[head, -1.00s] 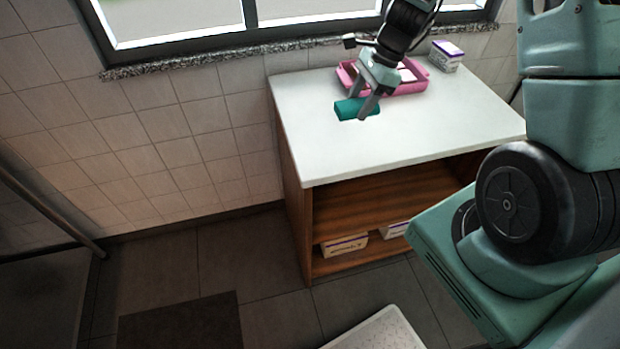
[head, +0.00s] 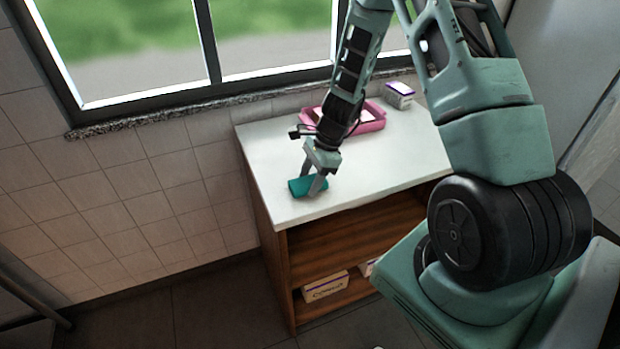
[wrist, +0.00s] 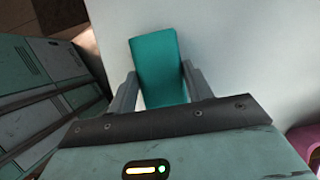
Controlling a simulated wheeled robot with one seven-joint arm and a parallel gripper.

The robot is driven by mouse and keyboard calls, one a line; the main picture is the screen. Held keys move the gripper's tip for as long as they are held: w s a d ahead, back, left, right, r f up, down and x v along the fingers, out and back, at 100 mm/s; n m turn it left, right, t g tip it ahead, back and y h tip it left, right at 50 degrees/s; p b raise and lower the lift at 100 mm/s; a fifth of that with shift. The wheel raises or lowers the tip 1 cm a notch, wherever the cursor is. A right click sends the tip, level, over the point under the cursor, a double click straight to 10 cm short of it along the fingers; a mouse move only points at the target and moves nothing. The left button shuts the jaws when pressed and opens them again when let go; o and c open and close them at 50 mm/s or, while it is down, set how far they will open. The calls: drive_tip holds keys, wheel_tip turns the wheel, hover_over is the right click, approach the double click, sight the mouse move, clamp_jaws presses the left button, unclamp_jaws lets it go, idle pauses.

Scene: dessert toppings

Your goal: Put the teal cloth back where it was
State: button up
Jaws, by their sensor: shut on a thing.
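The teal cloth (head: 299,187) is a small folded block. My gripper (head: 312,184) is shut on it over the left front part of the white counter top (head: 375,185). In the wrist view the cloth (wrist: 158,62) sits between the two fingers (wrist: 160,88), with its far end sticking out past them. The white surface lies behind it. I cannot tell whether the cloth touches the counter or is held just above it.
A pink tray (head: 372,126) stands at the back of the counter, partly behind my arm. A white and purple box (head: 399,95) stands at the back right. Boxes, one of them a white carton (head: 325,287), lie on the lower shelf. The counter's front is clear.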

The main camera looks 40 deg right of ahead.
drive_tip(key=shift+f, duration=0.2)
drive_tip(key=o, duration=0.9)
drive_tip(key=shift+r, duration=0.1)
drive_tip(key=shift+o, duration=0.2)
